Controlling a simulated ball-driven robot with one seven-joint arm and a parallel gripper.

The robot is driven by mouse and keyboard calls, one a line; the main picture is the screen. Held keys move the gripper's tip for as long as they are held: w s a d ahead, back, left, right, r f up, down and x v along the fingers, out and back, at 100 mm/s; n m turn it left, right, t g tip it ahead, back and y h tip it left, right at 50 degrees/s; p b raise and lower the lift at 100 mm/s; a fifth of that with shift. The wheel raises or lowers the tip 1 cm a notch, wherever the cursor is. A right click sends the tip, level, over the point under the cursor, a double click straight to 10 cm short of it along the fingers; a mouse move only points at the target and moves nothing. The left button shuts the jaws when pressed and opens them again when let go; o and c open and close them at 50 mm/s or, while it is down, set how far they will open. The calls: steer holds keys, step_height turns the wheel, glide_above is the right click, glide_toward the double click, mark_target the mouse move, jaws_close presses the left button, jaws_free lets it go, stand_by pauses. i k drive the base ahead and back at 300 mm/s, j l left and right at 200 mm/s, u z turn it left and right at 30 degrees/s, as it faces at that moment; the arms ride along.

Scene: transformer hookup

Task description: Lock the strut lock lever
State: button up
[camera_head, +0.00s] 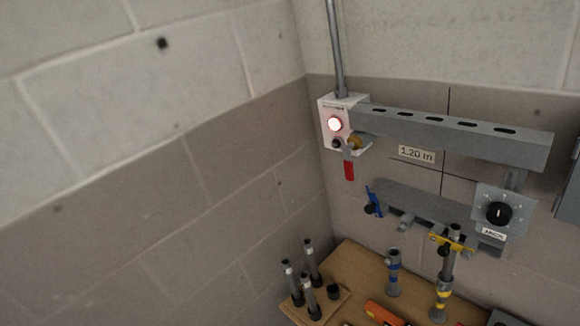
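The strut lock lever cannot be told for certain. A blue lever (374,200) stands near upright at the left end of a grey plate (425,203) on the wall. A yellow flat bar (452,237) crosses the top of a grey strut (445,278) with yellow bands, which stands upright on the wooden table. My gripper is not in this view.
A white box (343,124) with a lit red lamp hangs at the corner by a slotted grey rail (455,135). A dial box marked JACK (498,214) is at right. The wooden table (350,265) holds several posts (310,290) and an orange object (384,313). The left wall is bare.

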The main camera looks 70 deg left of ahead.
mark_target(346, 149)
steer(key=u, duration=1.25)
steer(key=i+j, duration=0.15)
steer(key=i, duration=0.15)
steer(key=i+j, duration=0.1)
steer(key=i, duration=0.15)
steer(key=z, duration=0.05)
